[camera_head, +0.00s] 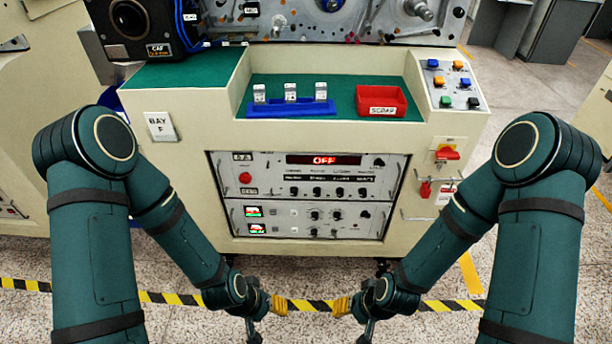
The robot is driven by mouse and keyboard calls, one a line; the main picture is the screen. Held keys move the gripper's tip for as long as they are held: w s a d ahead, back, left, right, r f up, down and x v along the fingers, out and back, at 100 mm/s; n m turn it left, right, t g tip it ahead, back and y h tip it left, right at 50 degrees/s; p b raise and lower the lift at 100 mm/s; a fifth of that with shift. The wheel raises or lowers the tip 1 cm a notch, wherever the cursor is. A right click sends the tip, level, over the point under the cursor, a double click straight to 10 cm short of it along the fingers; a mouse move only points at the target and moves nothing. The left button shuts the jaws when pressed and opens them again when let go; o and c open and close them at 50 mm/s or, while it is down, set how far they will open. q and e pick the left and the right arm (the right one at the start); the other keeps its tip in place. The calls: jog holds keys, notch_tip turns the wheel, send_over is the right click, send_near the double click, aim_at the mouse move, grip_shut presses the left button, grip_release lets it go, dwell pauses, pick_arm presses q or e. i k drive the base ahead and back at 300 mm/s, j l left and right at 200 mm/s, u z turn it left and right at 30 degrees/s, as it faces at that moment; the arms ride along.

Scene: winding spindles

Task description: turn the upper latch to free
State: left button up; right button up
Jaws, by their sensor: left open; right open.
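No part is clearly recognisable as the upper latch. The spindle machine's front plate (350,18) shows only its lower part, cut off by the top edge of the head view. A red handle (447,153) sits on the right of the cream cabinet front, with a red padlock (425,189) below it. My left gripper (279,304), with yellow fingertips, is open and empty, low in front of the cabinet. My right gripper (342,306) is open and empty just right of it, fingertips facing the left one. Both are well away from the machine plate.
The green worktop (188,75) holds a blue rack (291,108) with three white-labelled pieces and a red scrap tray (382,102). A button panel (452,84) is at the right. The control unit (310,195) reads OFF. Black-yellow tape (440,305) crosses the floor.

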aim_at(377, 163)
jog(key=i+l+z, duration=0.2)
jog(key=l, duration=0.2)
jog(key=i+l+z, duration=0.15)
jog(key=l, duration=0.2)
jog(key=i+l+z, duration=0.2)
jog(key=l, duration=0.1)
